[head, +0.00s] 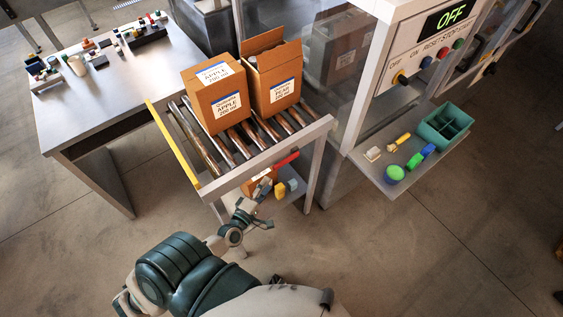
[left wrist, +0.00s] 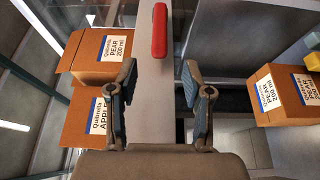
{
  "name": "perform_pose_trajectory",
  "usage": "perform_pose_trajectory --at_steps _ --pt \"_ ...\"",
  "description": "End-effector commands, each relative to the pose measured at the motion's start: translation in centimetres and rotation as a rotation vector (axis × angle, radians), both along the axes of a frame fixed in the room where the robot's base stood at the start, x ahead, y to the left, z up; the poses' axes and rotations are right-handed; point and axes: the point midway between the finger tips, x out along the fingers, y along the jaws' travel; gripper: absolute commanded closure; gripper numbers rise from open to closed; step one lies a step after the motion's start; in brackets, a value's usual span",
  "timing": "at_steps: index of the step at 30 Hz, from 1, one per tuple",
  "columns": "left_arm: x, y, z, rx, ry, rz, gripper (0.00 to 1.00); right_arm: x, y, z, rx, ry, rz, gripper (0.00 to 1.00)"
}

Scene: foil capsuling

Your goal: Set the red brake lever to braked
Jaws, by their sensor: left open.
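The red brake lever (head: 286,160) is on the front rail of the roller conveyor (head: 228,170), near its right end. In the left wrist view the red lever (left wrist: 159,30) lies ahead of my left gripper (left wrist: 159,85), roughly midway between the finger lines and beyond the fingertips. My left gripper is open and empty, with its fingers apart. In the head view my left gripper (head: 262,190) is just below the front rail, close to the lever and small in the picture. My right gripper does not show.
Two cardboard boxes, apple (head: 215,95) and pear (head: 271,75), stand on the rollers. A lower shelf (head: 290,199) holds another box and small coloured items. A steel table (head: 110,95) is at left. The OFF-display machine (head: 430,45) and its tray shelf (head: 385,180) are at right.

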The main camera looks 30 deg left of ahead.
Motion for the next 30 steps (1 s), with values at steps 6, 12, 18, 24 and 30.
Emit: perform_pose_trajectory --at_steps 6,12,18,24,30 --pt "5.4 0.0 0.2 0.0 -0.002 0.0 0.5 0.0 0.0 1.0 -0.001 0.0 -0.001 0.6" --pt "9.2 0.0 0.1 0.002 0.0 -0.001 0.5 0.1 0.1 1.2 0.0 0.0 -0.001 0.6" --pt "11.1 0.0 0.0 0.001 0.001 -0.001 0.5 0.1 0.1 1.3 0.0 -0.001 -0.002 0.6" --pt "11.3 0.0 -0.1 0.002 0.002 -0.001 0.5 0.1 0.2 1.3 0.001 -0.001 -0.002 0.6" --pt "11.3 0.0 -0.1 0.002 0.002 -0.001 0.7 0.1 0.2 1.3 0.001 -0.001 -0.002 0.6"
